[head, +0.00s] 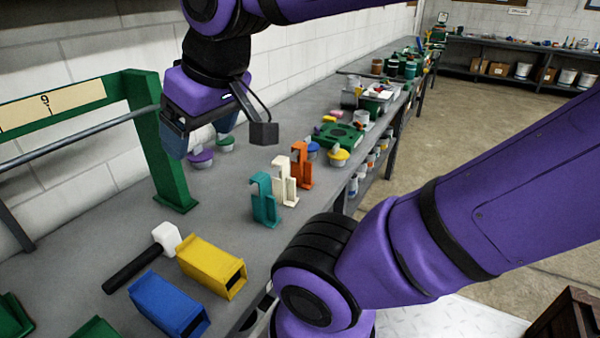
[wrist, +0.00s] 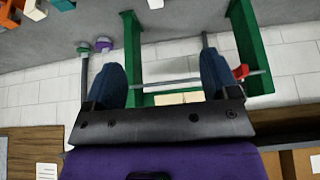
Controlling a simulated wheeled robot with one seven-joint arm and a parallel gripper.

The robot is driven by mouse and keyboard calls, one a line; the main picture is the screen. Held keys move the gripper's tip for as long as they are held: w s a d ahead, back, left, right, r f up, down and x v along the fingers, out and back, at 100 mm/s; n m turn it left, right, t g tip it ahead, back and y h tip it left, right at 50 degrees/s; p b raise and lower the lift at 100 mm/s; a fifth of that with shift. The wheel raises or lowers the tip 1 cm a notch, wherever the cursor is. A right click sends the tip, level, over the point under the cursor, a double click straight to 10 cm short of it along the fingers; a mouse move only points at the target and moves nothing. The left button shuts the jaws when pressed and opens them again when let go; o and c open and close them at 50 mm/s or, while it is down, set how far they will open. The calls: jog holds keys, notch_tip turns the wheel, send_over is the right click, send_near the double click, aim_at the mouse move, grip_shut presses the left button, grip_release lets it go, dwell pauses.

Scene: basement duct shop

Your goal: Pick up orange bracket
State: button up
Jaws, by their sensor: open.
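The orange bracket (head: 302,166) stands upright on the grey bench in the head view, at the far right of a row with a white bracket (head: 284,182) and a teal bracket (head: 263,202). My gripper (head: 197,146) hangs over the bench, left of and apart from the brackets. It is open and empty. In the wrist view my two blue fingers (wrist: 162,78) are wide apart, with nothing between them but background.
A green frame (head: 170,150) stands left of my gripper. A purple lidded pot (head: 201,159) is behind it. A yellow pot (head: 338,157) and a green plate (head: 340,136) stand beyond the orange bracket. A mallet (head: 145,256), yellow block (head: 212,266) and blue block (head: 168,304) lie nearer.

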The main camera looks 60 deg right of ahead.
jog(key=shift+o, duration=0.2)
jog(key=w+d+f+m+g+h, duration=0.2)
jog(key=w+d+f+m, duration=0.1)
jog(key=w+d+m, duration=0.6)
jog(key=m+t+y, duration=0.1)
jog(key=m+y, duration=0.1)
jog(key=m, duration=2.5)
send_over(304, 174)
jog(key=s, duration=0.5)
notch_tip(304, 174, down, 24)
jog(key=r, duration=0.1)
jog(key=shift+d+x, duration=0.2)
jog(key=shift+x, duration=2.65)
jog(key=shift+d+x, duration=0.15)
jog(key=shift+x, duration=2.7)
jog(key=c, duration=1.1)
